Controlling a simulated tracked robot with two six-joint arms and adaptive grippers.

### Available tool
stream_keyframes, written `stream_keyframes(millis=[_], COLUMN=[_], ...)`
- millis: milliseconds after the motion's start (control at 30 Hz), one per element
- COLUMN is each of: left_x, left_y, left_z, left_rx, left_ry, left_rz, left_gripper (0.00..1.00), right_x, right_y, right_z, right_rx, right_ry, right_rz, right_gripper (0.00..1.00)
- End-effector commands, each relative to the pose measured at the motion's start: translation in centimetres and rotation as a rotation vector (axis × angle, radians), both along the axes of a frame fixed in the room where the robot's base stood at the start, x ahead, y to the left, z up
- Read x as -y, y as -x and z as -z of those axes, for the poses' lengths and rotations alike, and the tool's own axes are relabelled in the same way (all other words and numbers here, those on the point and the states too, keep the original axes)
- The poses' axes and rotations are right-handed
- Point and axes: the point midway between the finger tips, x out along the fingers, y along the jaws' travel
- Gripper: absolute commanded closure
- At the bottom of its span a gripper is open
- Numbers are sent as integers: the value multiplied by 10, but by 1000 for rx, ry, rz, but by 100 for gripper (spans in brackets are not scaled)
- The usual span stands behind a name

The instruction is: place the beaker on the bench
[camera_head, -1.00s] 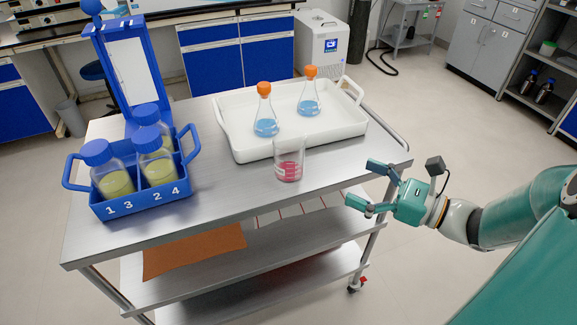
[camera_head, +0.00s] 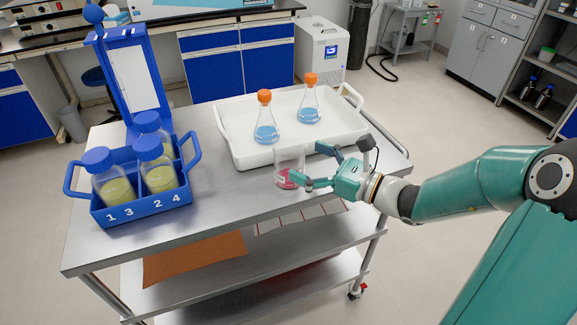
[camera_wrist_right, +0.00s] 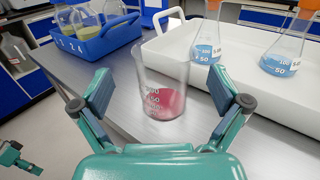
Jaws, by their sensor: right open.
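The clear glass beaker (camera_head: 290,168) with red liquid stands upright on the steel cart top, in front of the white tray. My right gripper (camera_head: 304,164) is open, with its fingers reaching to the beaker and partly covering it in the head view. In the right wrist view the beaker (camera_wrist_right: 162,85) stands ahead of and between the two spread fingers (camera_wrist_right: 160,97), with a gap visible on each side. The bench (camera_head: 24,45) with a dark top and blue cabinets is at the back left.
The white tray (camera_head: 238,150) holds two flasks with orange stoppers (camera_head: 266,120). A blue numbered carrier (camera_head: 120,213) with several bottles is on the cart's left. Bare cart top (camera_head: 225,195) lies between the carrier and the beaker. A blue stand (camera_head: 150,55) rises behind the carrier.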

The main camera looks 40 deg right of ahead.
Motion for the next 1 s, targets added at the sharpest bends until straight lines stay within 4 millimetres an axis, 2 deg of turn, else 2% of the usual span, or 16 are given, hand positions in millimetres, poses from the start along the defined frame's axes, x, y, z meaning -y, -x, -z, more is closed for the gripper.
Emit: stream_keyframes(millis=[133, 300, 567, 1000], left_x=[0, 0, 0, 0], left_y=[0, 0, 0, 0], left_z=[-6, -6, -6, -6], left_rx=[0, 0, 0, 0], left_ry=[0, 0, 0, 0], left_rz=[0, 0, 0, 0], left_gripper=[60, 60, 60, 60], right_x=[-6, -12, -12, -12], right_y=[-21, -38, -40, -39], right_z=[-9, -7, -7, -7], right_rx=[1, 0, 0, 0], right_ry=[1, -1, 0, 0], right_rz=[-5, -1, 1, 2], right_gripper=[1, 1, 1, 75])
